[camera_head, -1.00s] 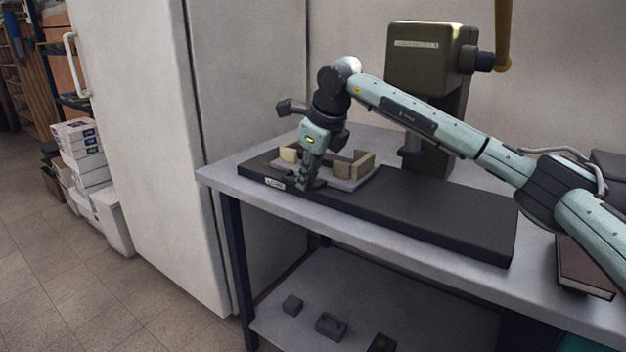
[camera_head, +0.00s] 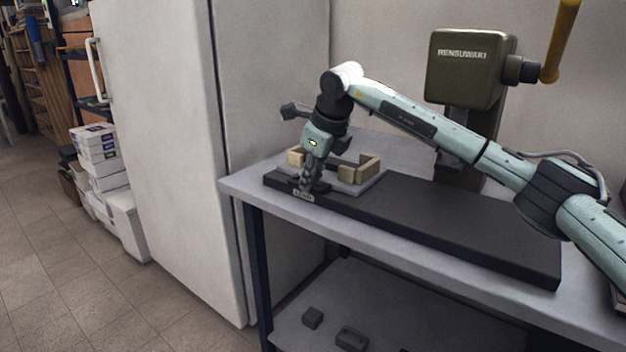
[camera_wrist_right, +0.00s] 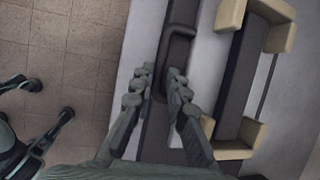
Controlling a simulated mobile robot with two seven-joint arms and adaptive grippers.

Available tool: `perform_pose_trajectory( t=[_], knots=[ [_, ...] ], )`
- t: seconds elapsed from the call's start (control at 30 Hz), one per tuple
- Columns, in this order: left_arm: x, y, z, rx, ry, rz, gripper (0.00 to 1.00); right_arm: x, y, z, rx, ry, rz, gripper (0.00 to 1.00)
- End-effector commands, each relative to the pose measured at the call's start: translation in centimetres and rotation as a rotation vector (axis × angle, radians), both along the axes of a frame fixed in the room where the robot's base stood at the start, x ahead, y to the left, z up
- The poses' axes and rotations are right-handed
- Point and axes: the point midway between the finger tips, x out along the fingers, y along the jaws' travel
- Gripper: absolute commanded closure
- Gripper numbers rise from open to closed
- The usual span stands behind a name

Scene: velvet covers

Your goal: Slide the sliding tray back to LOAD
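The sliding tray (camera_head: 375,188) is a light grey plate with beige corner blocks, lying on the long dark base (camera_head: 450,225) near its left end. In the right wrist view the tray (camera_wrist_right: 205,65) has a dark loop handle (camera_wrist_right: 180,33) on its near side. The LOAD label (camera_head: 303,196) is on the base's front edge, just below my right gripper (camera_head: 311,187). In the wrist view the right fingertips (camera_wrist_right: 160,82) are close together around the handle's bar. My left gripper (camera_wrist_right: 52,98) appears at the wrist view's left edge, fingers spread, above the floor.
The base lies on a grey table (camera_head: 240,186). A white cabinet (camera_head: 170,130) stands close to the table's left end. A dark green machine (camera_head: 470,70) with a yellow lever (camera_head: 560,40) stands behind the base. The base's right part is bare.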

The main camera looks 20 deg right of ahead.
Motion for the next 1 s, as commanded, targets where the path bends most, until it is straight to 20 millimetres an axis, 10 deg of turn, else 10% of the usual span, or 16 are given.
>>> perform_pose_trajectory(
  t=[0.47, 1.0],
  knots=[
    [0.5, 0.5, 0.5, 0.009, -0.01, 0.0, 0.67, -0.3, -0.1, 0.3, -0.002, 0.005, 0.0, 0.67],
    [0.3, 0.3, 0.3, 0.005, -0.007, 0.001, 0.67, -4.2, -1.2, 9.2, -0.002, 0.003, 0.001, 0.67]
  ],
)
